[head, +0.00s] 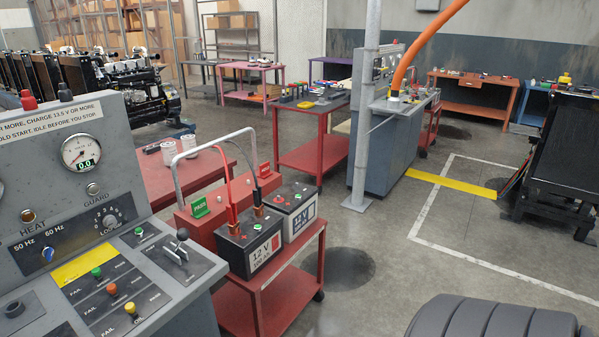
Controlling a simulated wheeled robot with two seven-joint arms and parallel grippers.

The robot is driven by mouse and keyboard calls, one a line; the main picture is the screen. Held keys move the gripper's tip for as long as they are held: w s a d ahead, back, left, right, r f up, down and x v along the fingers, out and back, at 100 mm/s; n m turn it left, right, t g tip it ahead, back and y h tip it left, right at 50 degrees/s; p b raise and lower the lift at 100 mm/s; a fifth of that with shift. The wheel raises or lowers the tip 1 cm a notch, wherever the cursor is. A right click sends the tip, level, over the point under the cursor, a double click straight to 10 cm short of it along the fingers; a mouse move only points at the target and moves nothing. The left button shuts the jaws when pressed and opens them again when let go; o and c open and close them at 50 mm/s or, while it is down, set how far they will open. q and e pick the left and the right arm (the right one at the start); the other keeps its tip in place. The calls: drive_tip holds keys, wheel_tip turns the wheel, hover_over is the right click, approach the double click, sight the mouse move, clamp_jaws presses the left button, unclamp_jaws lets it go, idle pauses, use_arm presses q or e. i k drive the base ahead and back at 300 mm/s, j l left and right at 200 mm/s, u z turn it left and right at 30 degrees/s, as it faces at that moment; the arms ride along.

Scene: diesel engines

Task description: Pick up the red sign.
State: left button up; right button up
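A small red sign (264,170) stands at the far right end of a long red box (205,228) behind two batteries. It is partly behind the cables, and any lettering on it is too small to read. A green sign marked PASS (200,206) stands on the same box nearer to me. Neither of my grippers is in view.
A 12 V battery (262,256) and a second one (296,222) stand on a red cart (280,300), with red and black cables looping above. A grey control console (125,270) fills the left front. A grey post (363,130) stands beyond the cart. Open floor (400,240) lies to the right.

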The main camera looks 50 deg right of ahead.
sight(265, 168)
drive_tip(key=z, duration=1.3)
drive_tip(key=i+l, duration=0.35)
drive_tip(key=i+l+u, duration=0.1)
drive_tip(key=i+l, duration=0.2)
drive_tip(key=l, duration=0.2)
drive_tip(key=i+l, duration=0.3)
drive_tip(key=l, duration=0.15)
drive_tip(key=i+l+u, duration=0.15)
drive_tip(key=i+l, duration=0.2)
drive_tip(key=l, duration=0.1)
